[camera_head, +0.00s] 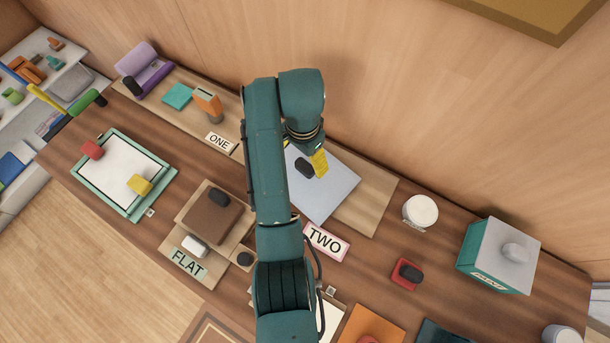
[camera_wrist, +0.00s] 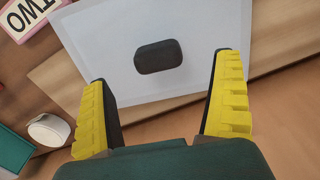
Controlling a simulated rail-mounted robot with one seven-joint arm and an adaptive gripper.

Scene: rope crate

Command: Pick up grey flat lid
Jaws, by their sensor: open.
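The grey flat lid (camera_head: 333,188) lies on a light wooden board in the middle of the counter, behind the pink-edged TWO sign. A dark rounded handle (camera_head: 305,167) stands on its upper face. My gripper (camera_head: 313,165) is above the lid, and my arm hides the lid's left part in the head view. In the wrist view the lid (camera_wrist: 115,60) fills the upper middle. Its dark handle (camera_wrist: 158,56) lies ahead of and between the yellow fingertips. My gripper (camera_wrist: 160,75) is open, with nothing between its fingers.
The TWO sign (camera_head: 326,241) stands close in front of the lid. A white round container (camera_head: 420,210) and a teal box with a grey lid (camera_head: 497,256) stand to the right. A brown flat lid (camera_head: 212,215) lies left of my arm. The wall rises behind.

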